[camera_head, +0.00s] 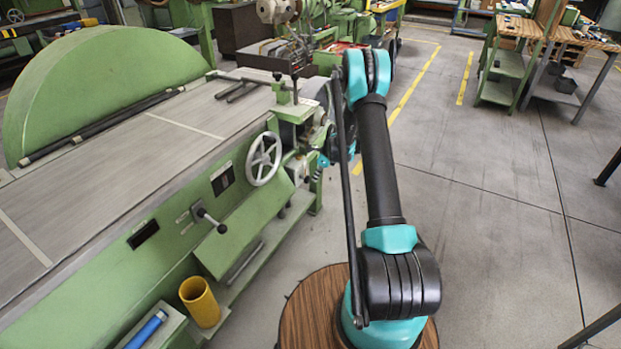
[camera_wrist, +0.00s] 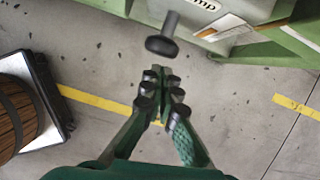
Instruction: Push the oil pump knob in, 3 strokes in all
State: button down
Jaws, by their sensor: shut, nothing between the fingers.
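The oil pump knob (camera_wrist: 161,45) shows in the wrist view as a dark rounded knob. It sits on the end of a grey rod (camera_wrist: 170,22) that sticks out of a pale green machine face. A plate with the letters "mp" (camera_wrist: 204,5) is beside the rod. My gripper (camera_wrist: 158,70) is shut and empty. Its fingertips point at the knob and appear just below it in the picture; I cannot tell whether they touch. In the head view my gripper and the knob are not clearly visible beside my arm and the green machine (camera_head: 120,235).
A white handwheel (camera_head: 264,159) and a black-knobbed lever (camera_head: 209,218) stick out of the machine's front. A yellow cup (camera_head: 200,302) stands low at its front. A wooden barrel (camera_wrist: 17,115) is at the left in the wrist view. Clear floor (camera_head: 480,235) lies to the right.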

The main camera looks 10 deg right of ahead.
jog(key=v, duration=1)
jog(key=shift+s+d, duration=0.2)
jog(key=shift+d, duration=0.05)
jog(key=d, duration=0.1)
jog(key=s+d, duration=0.1)
jog(key=shift+s+d+f, duration=0.3)
jog(key=shift+s+f, duration=0.05)
jog(key=w+a+f, duration=0.3)
jog(key=a+f, duration=0.4)
jog(key=f, duration=0.2)
jog(key=shift+w, duration=0.25)
